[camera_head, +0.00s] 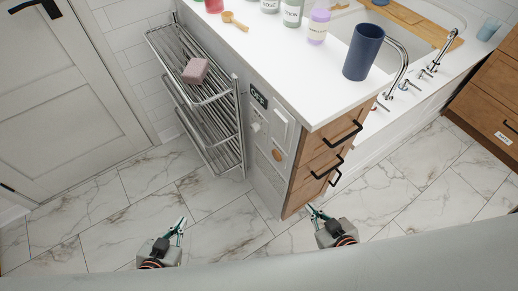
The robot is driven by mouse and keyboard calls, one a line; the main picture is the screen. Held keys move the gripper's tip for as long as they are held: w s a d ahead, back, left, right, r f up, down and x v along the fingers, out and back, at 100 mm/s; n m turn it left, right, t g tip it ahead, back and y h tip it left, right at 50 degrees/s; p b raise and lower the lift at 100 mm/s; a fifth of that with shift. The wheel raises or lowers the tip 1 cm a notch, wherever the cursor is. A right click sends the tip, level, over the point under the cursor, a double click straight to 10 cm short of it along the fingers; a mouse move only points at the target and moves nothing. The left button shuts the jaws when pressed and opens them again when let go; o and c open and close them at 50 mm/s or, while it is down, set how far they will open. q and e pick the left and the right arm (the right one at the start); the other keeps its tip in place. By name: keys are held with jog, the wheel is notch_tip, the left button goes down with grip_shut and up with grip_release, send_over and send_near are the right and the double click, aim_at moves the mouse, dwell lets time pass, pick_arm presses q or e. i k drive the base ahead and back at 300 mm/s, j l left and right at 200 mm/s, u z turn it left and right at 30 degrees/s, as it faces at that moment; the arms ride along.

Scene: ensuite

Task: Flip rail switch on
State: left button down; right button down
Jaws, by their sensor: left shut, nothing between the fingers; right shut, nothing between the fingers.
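A metal towel rail (208,105) with tiers of bars is fixed by the side of the vanity, left of the middle. On the vanity's grey side panel next to it is a small dark display (259,98) that reads OFF. Below the display are a small white knob or switch (256,127) and a pale plate (282,127); I cannot tell their details. My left gripper (178,229) is shut and empty, low over the floor, below the rail. My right gripper (316,212) is shut and empty, near the foot of the wooden drawers. Both are apart from the panel.
A pink soap bar (195,71) lies on the rail's top tier. The white counter (290,60) holds bottles, a wooden spoon (235,20) and a dark blue cup (363,52). Drawers with black handles (326,160) face right. The marble floor (120,215) at left is clear.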

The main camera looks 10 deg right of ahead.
aim_at(281, 123)
jog(key=k+j+u, duration=0.15)
jog(key=k+j, duration=0.65)
